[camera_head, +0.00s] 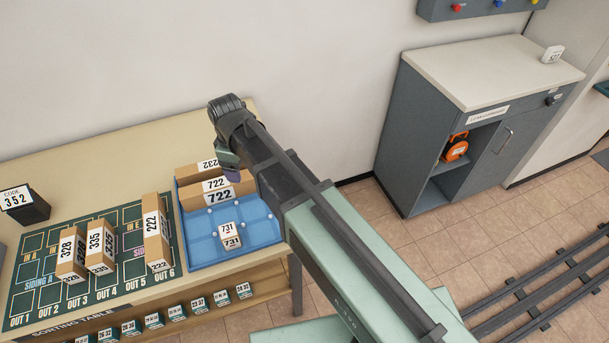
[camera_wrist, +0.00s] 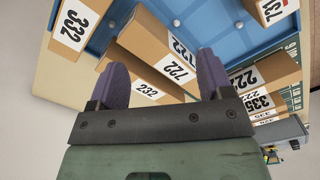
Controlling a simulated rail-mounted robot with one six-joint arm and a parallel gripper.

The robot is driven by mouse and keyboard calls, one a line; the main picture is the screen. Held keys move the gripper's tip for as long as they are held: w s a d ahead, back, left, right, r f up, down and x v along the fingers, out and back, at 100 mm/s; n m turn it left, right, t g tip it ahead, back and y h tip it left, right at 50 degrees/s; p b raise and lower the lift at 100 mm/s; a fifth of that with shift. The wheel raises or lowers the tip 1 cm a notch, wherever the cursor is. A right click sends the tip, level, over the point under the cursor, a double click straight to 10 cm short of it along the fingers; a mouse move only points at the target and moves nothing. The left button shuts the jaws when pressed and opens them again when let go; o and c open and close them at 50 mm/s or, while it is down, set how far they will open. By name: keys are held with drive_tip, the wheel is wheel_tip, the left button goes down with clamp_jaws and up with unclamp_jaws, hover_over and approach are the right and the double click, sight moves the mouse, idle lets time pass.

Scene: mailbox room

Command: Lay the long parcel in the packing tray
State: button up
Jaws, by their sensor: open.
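The packing tray (camera_head: 262,232) is blue and lies on the table. A long brown parcel marked 722 (camera_head: 192,199) lies in it, also in the wrist view (camera_wrist: 143,38). Behind it, on the wall side, lies a brown parcel (camera_head: 186,173) whose label looks like 232, also in the wrist view (camera_wrist: 118,66). My gripper (camera_wrist: 161,60) is open, its purple fingers spread over these two parcels with nothing clearly held. In the head view my gripper (camera_head: 230,162) is above the tray's back; my arm hides the tray's right side. A long parcel marked 222 (camera_head: 157,232) lies on the green mat.
A small parcel 731 (camera_head: 230,236) sits in the tray's front. Parcels 328 (camera_head: 72,252) and 335 (camera_head: 101,248) stand on the mat (camera_head: 128,284). A parcel marked 332 (camera_wrist: 82,28) shows left in the wrist view. A grey cabinet (camera_head: 420,130) stands at right.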

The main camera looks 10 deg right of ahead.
drive_tip(key=s+d+m, duration=0.5)
drive_tip(key=d+m, duration=0.1)
drive_tip(key=d, duration=0.4)
drive_tip(key=s+d+m, duration=0.6)
drive_tip(key=d, duration=0.5)
drive_tip(key=shift+m, duration=0.4)
